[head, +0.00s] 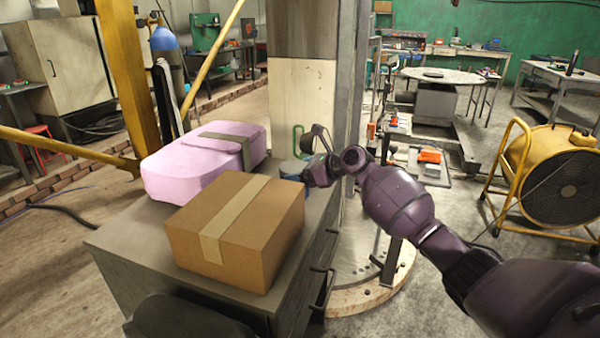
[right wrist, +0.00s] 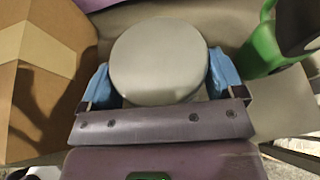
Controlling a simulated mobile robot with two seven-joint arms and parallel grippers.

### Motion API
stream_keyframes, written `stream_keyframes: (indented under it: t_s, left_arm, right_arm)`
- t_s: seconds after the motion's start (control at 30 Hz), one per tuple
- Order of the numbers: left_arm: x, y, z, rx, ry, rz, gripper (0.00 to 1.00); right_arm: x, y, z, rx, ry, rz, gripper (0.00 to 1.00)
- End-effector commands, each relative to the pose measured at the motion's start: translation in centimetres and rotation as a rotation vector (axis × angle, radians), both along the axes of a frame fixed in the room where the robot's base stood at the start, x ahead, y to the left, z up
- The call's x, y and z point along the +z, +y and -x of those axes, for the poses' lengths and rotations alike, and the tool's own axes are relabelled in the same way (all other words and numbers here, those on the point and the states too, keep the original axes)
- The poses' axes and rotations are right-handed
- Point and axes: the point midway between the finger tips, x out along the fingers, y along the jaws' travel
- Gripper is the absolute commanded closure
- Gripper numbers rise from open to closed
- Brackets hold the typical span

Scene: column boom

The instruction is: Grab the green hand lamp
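The green hand lamp (head: 298,138) stands near the far end of the grey cabinet top, partly hidden behind my right arm. In the right wrist view its green handle (right wrist: 262,48) and a dark part show at the upper right, outside my fingers. My right gripper (head: 300,172) is low over the cabinet top. Its blue fingers (right wrist: 163,84) are wide apart, one on each side of a round grey tin (right wrist: 160,58). I cannot tell whether they touch the tin. My left gripper is not in view.
A taped cardboard box (head: 225,245) stands close in front of my right gripper. A pink case (head: 190,168) lies behind it to the left. The grey cabinet (head: 135,240) has handles on its right side. A column (head: 300,95) rises behind.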

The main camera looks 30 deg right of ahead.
Motion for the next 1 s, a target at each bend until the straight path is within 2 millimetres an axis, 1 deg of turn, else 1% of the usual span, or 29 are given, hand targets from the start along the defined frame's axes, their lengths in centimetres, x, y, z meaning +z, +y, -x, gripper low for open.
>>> stream_keyframes:
  t_s: [0.03,0.07,0.37,0.43,0.6,0.8,1.0]
  left_arm:
    - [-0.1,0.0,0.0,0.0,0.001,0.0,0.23]
    - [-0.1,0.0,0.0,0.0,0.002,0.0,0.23]
    - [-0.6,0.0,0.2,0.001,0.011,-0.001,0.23]
    - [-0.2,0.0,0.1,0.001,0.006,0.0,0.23]
    - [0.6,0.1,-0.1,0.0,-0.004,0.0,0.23]
    - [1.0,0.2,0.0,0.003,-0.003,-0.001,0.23]
    - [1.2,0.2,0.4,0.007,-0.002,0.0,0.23]
  right_arm:
    - [0.1,0.0,0.0,0.0,-0.001,-0.001,0.05]
    - [0.1,0.0,0.0,0.0,-0.001,-0.001,0.0]
    - [0.3,0.0,0.0,0.001,-0.001,0.001,0.0]
    - [0.6,-0.4,0.5,-0.001,-0.001,0.001,0.0]
    - [1.8,-1.9,2.5,-0.001,-0.002,0.0,0.0]
    - [3.3,-4.1,5.4,-0.001,-0.002,0.0,0.0]
    - [4.4,-5.8,7.6,0.0,-0.001,0.0,0.0]
